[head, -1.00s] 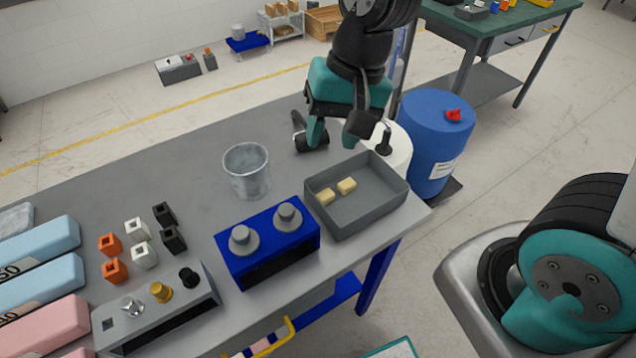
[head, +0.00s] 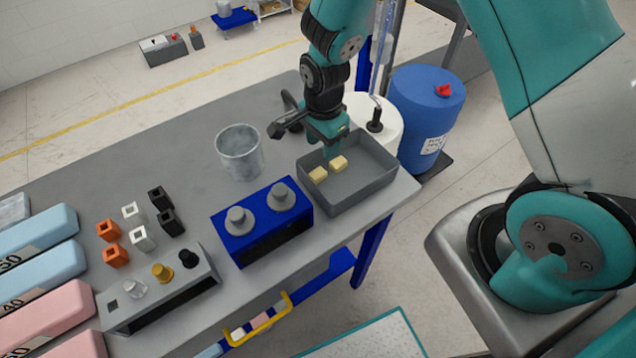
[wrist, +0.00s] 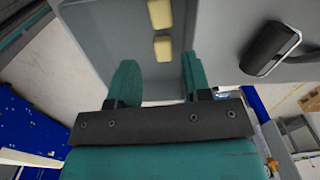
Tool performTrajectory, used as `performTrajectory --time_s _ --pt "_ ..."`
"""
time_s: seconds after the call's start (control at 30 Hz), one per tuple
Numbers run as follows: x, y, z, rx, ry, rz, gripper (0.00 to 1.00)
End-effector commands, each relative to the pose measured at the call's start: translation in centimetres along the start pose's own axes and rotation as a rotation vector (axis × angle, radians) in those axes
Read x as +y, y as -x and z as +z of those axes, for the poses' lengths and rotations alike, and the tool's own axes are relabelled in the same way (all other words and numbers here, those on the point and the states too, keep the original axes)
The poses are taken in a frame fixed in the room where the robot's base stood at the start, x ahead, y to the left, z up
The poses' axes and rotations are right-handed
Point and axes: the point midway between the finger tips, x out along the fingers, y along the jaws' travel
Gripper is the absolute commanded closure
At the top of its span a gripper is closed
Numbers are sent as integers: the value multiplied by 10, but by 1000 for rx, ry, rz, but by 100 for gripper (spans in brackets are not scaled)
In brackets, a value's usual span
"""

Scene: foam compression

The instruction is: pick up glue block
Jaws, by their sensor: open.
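Two small pale yellow glue blocks lie in the grey tray (head: 375,183) at the table's right end. One glue block (head: 318,175) is on the left and the other glue block (head: 339,163) is just right of it. In the wrist view they show at the top, a nearer block (wrist: 162,47) and a farther block (wrist: 159,13). My gripper (head: 327,148) is over the tray's back side, pointing down, close behind the blocks. In the wrist view my gripper (wrist: 158,80) has its two teal fingers apart with nothing between them. The blocks lie beyond the fingertips.
A metal cup (head: 239,152) and a blue stand (head: 262,220) with grey knobs are left of the tray. A dark handled object (wrist: 270,47) lies near the tray. Small coloured cubes and foam blocks (head: 40,280) are farther left. A blue drum (head: 428,110) stands behind the table.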

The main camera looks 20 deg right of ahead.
Motion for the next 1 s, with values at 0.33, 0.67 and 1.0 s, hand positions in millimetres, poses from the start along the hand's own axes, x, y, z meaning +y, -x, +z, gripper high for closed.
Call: performTrajectory --time_s 0.33,0.67,1.0 --pt "-1 -50 2 -1 2 0 55" --pt "-3 -95 13 0 1 1 55" --pt "-3 -98 13 -1 2 0 64"
